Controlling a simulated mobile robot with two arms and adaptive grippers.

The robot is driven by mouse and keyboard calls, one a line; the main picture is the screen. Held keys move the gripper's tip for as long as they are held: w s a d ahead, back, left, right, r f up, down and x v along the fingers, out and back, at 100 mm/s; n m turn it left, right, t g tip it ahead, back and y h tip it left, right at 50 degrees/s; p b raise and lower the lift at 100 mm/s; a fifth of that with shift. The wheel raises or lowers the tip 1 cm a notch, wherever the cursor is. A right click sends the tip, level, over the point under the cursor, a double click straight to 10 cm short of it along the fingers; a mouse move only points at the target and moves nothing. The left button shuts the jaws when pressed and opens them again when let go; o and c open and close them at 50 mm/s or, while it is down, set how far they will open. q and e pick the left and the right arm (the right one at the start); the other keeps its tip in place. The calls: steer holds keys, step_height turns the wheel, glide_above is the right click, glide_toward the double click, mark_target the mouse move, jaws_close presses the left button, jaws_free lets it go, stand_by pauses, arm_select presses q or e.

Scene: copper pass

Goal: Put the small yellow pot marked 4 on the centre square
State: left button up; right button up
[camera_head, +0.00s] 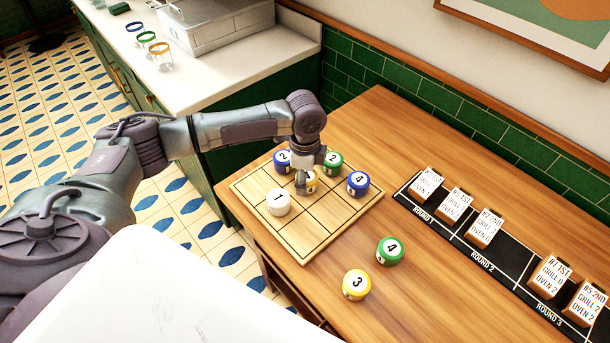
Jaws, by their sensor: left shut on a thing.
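A square wooden board (304,246) with a grid of squares lies on the wooden table. My left gripper (302,186) points down over the middle of the board, shut on a small yellow pot (311,185). The fingers cover most of the pot's mark, so I cannot read its number. The pot is at the centre square; I cannot tell whether it touches the board. Around it on the board are a blue pot marked 2 (282,162), a green pot marked 2 (333,164), a blue pot marked 4 (358,184) and a white pot marked 1 (278,203). My right gripper is not in view.
A green pot marked 4 (390,251) and a yellow pot marked 3 (356,284) stand off the board. A black strip (471,254) with round labels and several ticket blocks (486,229) runs along the right. A counter (140,62) with a metal box (212,25) is behind.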

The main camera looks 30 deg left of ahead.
arm_select(q)
steer(key=shift+f, duration=0.15)
steer(key=o, duration=1.3)
steer(key=shift+c, duration=0.2)
step_height(320, 180, up, 11)
steer(key=shift+f+b, duration=0.15)
steer(key=shift+b, duration=1)
steer(key=shift+r, duration=0.75)
steer(key=shift+s+f, duration=0.1)
